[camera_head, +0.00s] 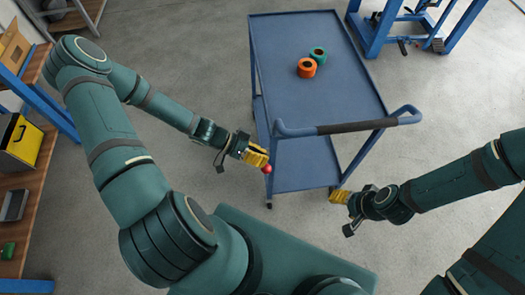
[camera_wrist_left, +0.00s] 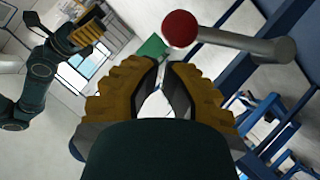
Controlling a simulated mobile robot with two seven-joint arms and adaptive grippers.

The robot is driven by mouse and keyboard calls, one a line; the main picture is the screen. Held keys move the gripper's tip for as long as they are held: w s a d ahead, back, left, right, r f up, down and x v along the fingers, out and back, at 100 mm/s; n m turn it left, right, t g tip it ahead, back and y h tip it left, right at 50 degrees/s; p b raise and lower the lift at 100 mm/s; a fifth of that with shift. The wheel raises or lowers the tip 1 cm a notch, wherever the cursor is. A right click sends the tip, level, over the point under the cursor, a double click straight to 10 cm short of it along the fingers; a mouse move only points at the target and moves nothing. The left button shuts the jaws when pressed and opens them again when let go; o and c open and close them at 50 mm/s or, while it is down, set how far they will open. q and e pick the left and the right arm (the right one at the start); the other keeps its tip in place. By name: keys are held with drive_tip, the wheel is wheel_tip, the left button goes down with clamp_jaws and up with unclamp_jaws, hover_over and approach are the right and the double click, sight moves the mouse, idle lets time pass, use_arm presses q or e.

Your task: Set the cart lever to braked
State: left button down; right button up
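The blue cart (camera_head: 345,90) stands in front of me with its dark-gripped push handle (camera_head: 345,127) facing me. The lever's red ball knob (camera_head: 267,169) sits by the cart's near left corner. In the left wrist view the red knob (camera_wrist_left: 180,28) is on the end of a grey rod (camera_wrist_left: 245,42) running right. My left gripper (camera_head: 262,158) is beside the knob; its yellow fingertips (camera_wrist_left: 163,66) are nearly together, with nothing between them. The knob lies just beyond them. My right gripper (camera_head: 335,197) is low near the cart's near right corner; its finger gap is unclear.
An orange roll (camera_head: 307,68) and a green roll (camera_head: 318,54) are on the cart top. A shelf with a yellow case (camera_head: 20,143) is at the left. A blue frame (camera_head: 385,30) stands at the back right. Bare floor lies left of the cart.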

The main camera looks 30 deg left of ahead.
use_arm(q)
drive_tip(key=shift+s+d+f+b, duration=0.4)
drive_tip(key=shift+s+f, duration=0.15)
drive_tip(key=shift+s, duration=0.05)
use_arm(e)
drive_tip(key=shift+s+f, duration=0.1)
drive_tip(key=shift+f, duration=0.5)
